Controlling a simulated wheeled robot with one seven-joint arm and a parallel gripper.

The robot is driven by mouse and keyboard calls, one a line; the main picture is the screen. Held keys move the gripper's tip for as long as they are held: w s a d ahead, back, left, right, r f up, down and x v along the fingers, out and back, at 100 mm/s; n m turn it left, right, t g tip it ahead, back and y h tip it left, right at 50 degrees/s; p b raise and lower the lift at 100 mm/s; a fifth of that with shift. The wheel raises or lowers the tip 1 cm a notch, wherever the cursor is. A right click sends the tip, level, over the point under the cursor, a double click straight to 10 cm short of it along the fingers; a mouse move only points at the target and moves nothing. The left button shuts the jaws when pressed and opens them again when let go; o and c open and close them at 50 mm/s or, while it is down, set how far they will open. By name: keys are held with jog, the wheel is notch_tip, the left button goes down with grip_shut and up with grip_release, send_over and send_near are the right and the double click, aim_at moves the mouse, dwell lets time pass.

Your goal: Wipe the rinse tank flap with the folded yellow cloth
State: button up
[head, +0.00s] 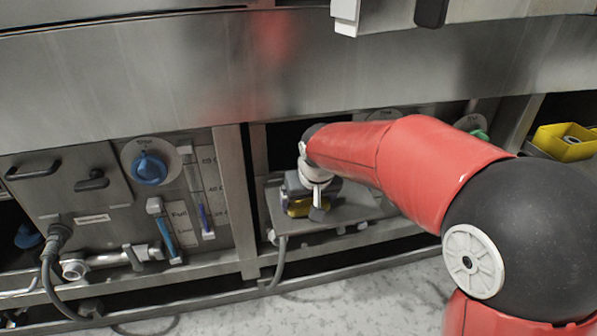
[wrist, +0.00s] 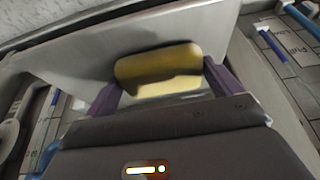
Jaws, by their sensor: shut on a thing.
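The folded yellow cloth (wrist: 158,68) sits between the two purple fingers of my gripper (wrist: 162,88) in the wrist view. My gripper is shut on it. In the head view, my gripper (head: 305,203) is low in the middle bay, with a bit of the yellow cloth (head: 299,208) showing beneath it. A grey metal plate (head: 352,208), which looks like the rinse tank flap, lies under and beside the gripper. In the wrist view a smooth metal plate (wrist: 75,66) is behind the cloth. I cannot tell whether the cloth touches it.
A panel with a blue knob (head: 150,168), pipes and level tubes (head: 203,215) stands left of the bay. A black hose (head: 48,265) hangs at far left. A yellow bin (head: 565,142) is at far right. The floor (head: 350,300) in front is clear.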

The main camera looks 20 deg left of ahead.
jog(key=r, duration=0.1)
jog(key=r+p, duration=0.1)
jog(key=r, duration=0.1)
jog(key=shift+w+d, duration=0.1)
jog(key=shift+d, duration=0.1)
notch_tip(320, 180, up, 5)
jog(key=p, duration=0.4)
